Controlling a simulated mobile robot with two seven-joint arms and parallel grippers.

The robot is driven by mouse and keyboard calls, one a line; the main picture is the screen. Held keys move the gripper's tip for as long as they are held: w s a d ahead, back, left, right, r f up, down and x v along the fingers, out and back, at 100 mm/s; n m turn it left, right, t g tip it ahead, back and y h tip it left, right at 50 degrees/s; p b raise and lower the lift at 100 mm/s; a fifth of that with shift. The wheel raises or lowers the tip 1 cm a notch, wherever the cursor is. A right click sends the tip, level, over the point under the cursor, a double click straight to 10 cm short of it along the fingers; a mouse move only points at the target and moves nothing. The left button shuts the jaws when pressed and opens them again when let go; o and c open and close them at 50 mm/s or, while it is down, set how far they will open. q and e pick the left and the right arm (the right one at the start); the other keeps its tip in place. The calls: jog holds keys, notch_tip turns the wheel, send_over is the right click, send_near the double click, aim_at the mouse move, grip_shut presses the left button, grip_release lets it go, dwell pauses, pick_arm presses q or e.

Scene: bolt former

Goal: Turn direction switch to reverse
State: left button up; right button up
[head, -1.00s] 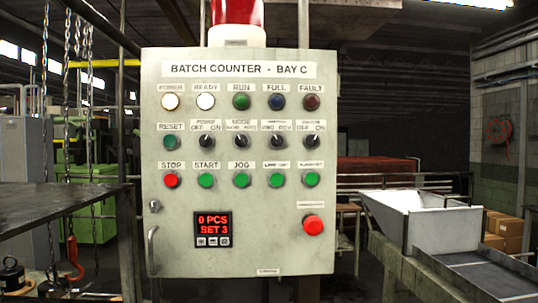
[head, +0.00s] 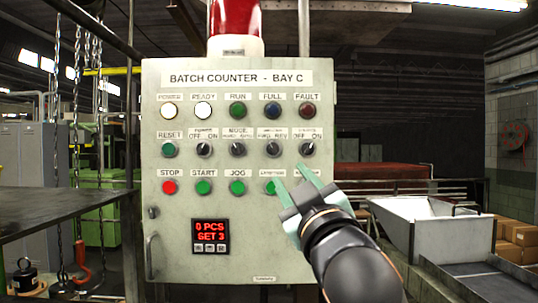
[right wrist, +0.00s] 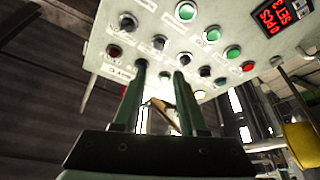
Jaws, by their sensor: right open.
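The direction switch (head: 272,148) is a small black rotary knob under an FWD REV label, in the switch row of the grey control panel (head: 185,265). Its pointer is too small to read surely. My right gripper (head: 292,170) is in front of the panel, below and slightly right of this knob, with its two green fingers apart and empty. In the right wrist view the open fingers (right wrist: 160,72) point toward the panel's knobs and buttons, seen tilted; I cannot tell which knob is the direction switch there. No contact is clear. My left gripper is out of view.
Other black knobs flank the switch, such as the mode knob (head: 238,148) and the rightmost knob (head: 307,148). Green buttons, such as the jog button (head: 237,187), lie below. A red counter display (head: 210,230) is lower left. My right arm covers the panel's lower right.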

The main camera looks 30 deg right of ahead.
aim_at(272, 148)
jog(key=p+x, duration=0.2)
jog(key=x, duration=0.4)
jog(key=p+x, duration=0.1)
jog(key=x, duration=0.4)
jog(key=shift+w+r+p, duration=0.25)
jog(key=shift+r+p, duration=0.1)
jog(key=shift+w+d, duration=0.2)
jog(key=shift+w, duration=0.15)
grip_shut()
